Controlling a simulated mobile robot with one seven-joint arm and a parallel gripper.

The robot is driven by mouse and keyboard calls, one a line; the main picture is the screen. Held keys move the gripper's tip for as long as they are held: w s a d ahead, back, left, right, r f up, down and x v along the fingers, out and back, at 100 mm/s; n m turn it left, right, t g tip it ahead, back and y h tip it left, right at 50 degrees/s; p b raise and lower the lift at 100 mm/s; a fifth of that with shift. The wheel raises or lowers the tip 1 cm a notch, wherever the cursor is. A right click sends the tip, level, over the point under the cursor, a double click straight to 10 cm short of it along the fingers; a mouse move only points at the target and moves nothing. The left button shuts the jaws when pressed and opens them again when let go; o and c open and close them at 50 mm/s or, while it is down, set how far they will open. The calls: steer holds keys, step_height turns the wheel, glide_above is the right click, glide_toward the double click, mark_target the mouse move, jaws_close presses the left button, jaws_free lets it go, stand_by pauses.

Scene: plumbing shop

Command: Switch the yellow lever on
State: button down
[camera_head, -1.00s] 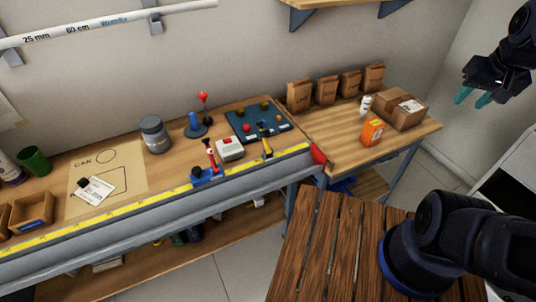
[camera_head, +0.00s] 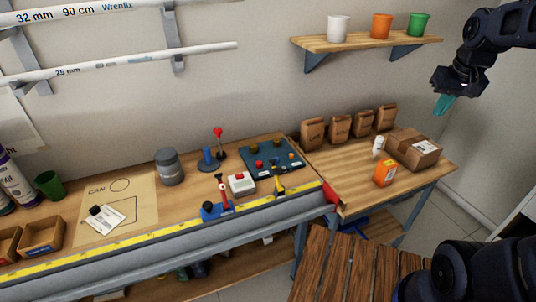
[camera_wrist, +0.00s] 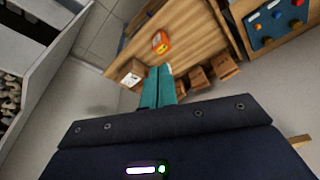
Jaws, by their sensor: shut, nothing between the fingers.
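A small yellow lever (camera_head: 279,184) with a dark top stands at the front edge of the long workbench (camera_head: 120,220), beside the yellow measuring strip. Its exact on or off position is too small to tell. My gripper (camera_head: 444,105) is at the upper right of the head view, well apart from the lever, above and right of the cardboard box. Its teal fingers are together and empty. In the wrist view the fingers (camera_wrist: 158,87) point toward the side table, and the yellow lever is not clearly visible there.
A red lever on a blue base (camera_head: 217,207), a white box with a red button (camera_head: 242,184), a red-knobbed joystick (camera_head: 219,143) and a dark control panel (camera_head: 272,163) crowd around the lever. Paper bags (camera_head: 338,127) and a cardboard box (camera_head: 413,149) stand to the right.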

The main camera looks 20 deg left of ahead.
steer(key=w+a+f+n+g, duration=0.1)
steer(key=w+a+f+n, duration=0.15)
steer(key=a, duration=1.05)
steer(key=w+a+f+n+g, duration=0.2)
steer(key=w+a+f, duration=0.15)
steer(key=a, duration=1.05)
steer(key=s+a+f+n, duration=0.1)
steer(key=a+f, duration=0.3)
steer(key=a, duration=0.4)
steer(key=s+a+f+n+g+h, duration=0.1)
steer(key=s+a+f, duration=0.2)
steer(key=a, duration=0.4)
steer(key=s+a+f+n, duration=0.1)
steer(key=s+a+f, duration=0.2)
steer(key=a, duration=0.5)
steer(key=shift+s+a+f+g+h, duration=0.3)
steer(key=shift+s+f+h, duration=0.1)
steer(key=shift+f, duration=0.4)
steer(key=f, duration=0.3)
steer(key=s+f, duration=0.1)
steer(key=f, duration=0.2)
steer(key=d+f, duration=0.1)
steer(key=f, duration=0.3)
steer(key=shift+s, duration=0.25)
steer(key=shift+s+d+r, duration=0.5)
steer(key=shift+d+r, duration=0.05)
steer(key=shift+d, duration=0.15)
steer(key=shift+s+d+r, duration=0.5)
steer(key=shift+d, duration=0.2)
